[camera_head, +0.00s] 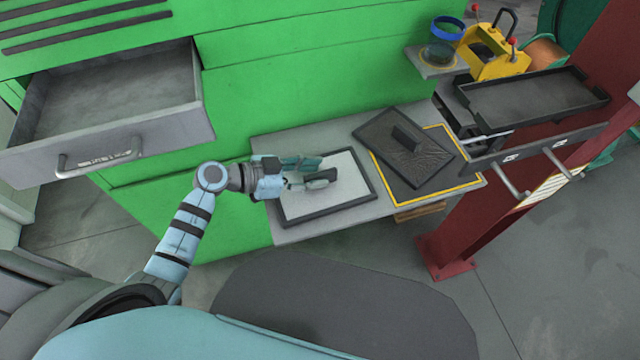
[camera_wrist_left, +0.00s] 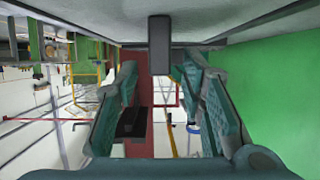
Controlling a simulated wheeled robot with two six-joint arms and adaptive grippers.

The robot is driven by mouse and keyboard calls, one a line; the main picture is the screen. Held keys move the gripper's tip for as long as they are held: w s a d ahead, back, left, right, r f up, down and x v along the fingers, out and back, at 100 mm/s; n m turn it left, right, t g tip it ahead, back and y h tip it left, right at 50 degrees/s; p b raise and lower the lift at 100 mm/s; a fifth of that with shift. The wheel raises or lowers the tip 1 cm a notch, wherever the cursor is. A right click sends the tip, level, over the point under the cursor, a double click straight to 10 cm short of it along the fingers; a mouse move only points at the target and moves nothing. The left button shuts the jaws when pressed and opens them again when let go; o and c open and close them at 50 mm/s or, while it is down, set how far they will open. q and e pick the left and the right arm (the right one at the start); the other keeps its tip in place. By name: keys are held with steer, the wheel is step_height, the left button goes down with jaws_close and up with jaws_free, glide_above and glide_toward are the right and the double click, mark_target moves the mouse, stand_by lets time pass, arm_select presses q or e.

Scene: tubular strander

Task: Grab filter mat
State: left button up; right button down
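A pale filter mat (camera_head: 348,165) in a dark frame lies flat on the grey shelf. A second, dark filter mat (camera_head: 425,160) with a black upright handle (camera_head: 406,139) lies to its right, tilted across a yellow-edged area. My left gripper (camera_head: 325,170) is over the pale mat and hides part of it. In the left wrist view the fingers (camera_wrist_left: 165,100) are apart, with nothing clamped between them. A dark block like a handle (camera_wrist_left: 159,45) stands between the fingers' lines, apart from both. My right gripper is not in view.
An open grey drawer (camera_head: 130,135) juts from the green cabinet (camera_head: 300,75) at left. A black tray (camera_head: 530,95) and a red post (camera_head: 450,240) stand at right. A small bracket holds a blue-rimmed cup (camera_head: 448,28) beside a yellow device (camera_head: 492,60).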

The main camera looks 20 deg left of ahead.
arm_select(q)
steer(key=shift+x, duration=1.15)
steer(key=shift+a, duration=0.1)
jaws_close()
